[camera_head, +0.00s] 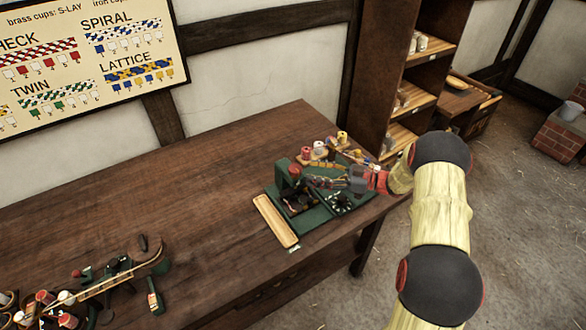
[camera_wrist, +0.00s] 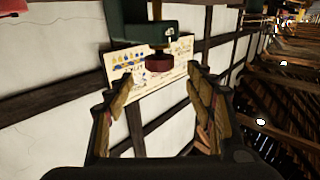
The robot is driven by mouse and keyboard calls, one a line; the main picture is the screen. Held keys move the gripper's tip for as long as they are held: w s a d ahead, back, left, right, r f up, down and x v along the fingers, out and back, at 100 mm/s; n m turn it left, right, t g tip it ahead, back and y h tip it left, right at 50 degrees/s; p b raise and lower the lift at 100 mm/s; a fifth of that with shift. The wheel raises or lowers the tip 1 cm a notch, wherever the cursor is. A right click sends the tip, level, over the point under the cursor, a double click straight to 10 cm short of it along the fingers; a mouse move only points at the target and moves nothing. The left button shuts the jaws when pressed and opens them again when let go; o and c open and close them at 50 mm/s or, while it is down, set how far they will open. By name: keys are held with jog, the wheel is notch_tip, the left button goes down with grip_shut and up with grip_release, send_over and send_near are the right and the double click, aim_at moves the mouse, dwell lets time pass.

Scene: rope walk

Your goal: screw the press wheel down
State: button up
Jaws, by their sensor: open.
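A green press (camera_head: 283,187) stands near the right end of the wooden table. A small red part, seemingly its press wheel (camera_head: 294,170), shows at its top. In the wrist view, a dark red wheel (camera_wrist: 158,62) hangs on a brass-coloured shaft from a green block (camera_wrist: 130,37). My gripper (camera_head: 320,181) reaches in from the right, close beside the press. In the wrist view its fingers (camera_wrist: 160,86) are apart and empty, with the wheel ahead, between and just beyond the tips. I cannot tell whether anything touches.
A long wooden tray (camera_head: 275,222) lies in front of the press. Thread spools (camera_head: 319,150) stand behind it. Tools and a curved wooden piece (camera_head: 122,279) lie at the table's left. A shelf (camera_head: 420,55) stands behind the right end. The table's middle is clear.

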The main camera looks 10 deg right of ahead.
aim_at(295, 168)
jog(key=b+x, duration=0.1)
jog(key=x, duration=0.6)
jog(key=shift+a, duration=0.2)
jog(key=shift+w, duration=0.1)
jog(key=shift+c, duration=0.4)
jog(key=c, duration=1)
